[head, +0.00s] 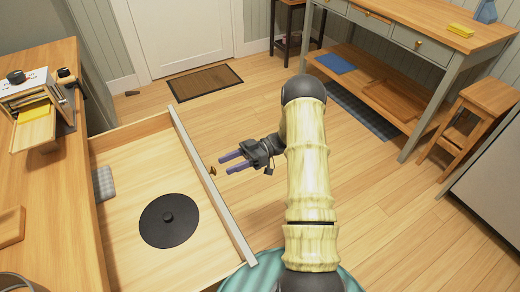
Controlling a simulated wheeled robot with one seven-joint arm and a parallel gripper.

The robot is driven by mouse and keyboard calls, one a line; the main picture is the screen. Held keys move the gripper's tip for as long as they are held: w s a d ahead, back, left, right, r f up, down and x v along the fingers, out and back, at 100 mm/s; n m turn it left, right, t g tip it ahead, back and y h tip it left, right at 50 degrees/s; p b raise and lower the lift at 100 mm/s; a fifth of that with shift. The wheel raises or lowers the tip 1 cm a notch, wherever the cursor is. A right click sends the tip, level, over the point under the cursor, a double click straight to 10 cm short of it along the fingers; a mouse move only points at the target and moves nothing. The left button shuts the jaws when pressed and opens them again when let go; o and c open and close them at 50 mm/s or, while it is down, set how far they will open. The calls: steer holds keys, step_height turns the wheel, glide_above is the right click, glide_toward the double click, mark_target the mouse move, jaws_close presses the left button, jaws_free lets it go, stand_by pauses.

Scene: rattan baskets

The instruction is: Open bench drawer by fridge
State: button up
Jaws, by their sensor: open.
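A wide wooden drawer (178,128) with a pale grey front stands pulled far out from the wooden bench (50,200) at the left. Its small brass knob (212,170) sits midway along the front. My gripper (224,164) is open, with its two purple fingers pointing left at the knob. The fingertips are just right of the knob, and a small gap shows between them. Nothing shows between the fingers. Another bench (420,20) at the upper right has grey drawers with brass knobs, all looking shut. I cannot tell whether the pale appliance (490,195) at the right edge is the fridge.
The open drawer holds a dark round lid (169,221) and a folded grey cloth (104,184). A small oven (38,105) stands on the left bench. A wooden stool (470,125) stands by the right bench. Wooden floor between the benches is mostly clear, with a doormat (205,82) behind.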

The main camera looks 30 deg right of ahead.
steer(key=d, duration=1.2)
steer(key=shift+w+d, duration=0.4)
steer(key=shift+w, duration=0.05)
